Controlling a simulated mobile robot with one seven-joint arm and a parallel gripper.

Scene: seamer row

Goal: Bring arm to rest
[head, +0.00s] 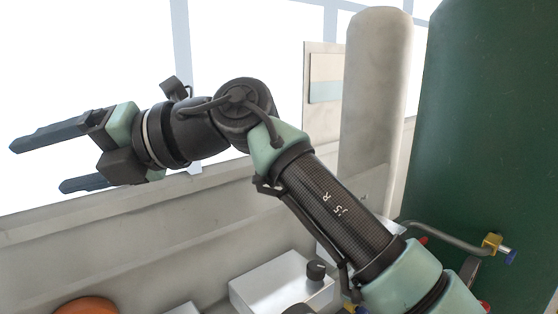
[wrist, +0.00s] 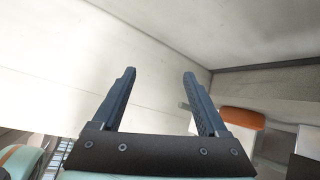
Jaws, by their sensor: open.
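My gripper (head: 38,162) is at the left in the head view, raised and pointing left. Its two dark fingers are spread apart with nothing between them. In the wrist view my gripper (wrist: 160,82) shows both fingers open and empty, with a pale wall surface beyond them. My arm runs from the lower right of the head view up to the wrist, bent at the joint near the picture's middle.
A silver box with a black knob (head: 280,285) sits below my arm. An orange rounded thing (head: 86,306) is at the lower left, and an orange thing (wrist: 242,118) shows in the wrist view. A pale column (head: 375,100) and dark green panel (head: 480,130) stand right.

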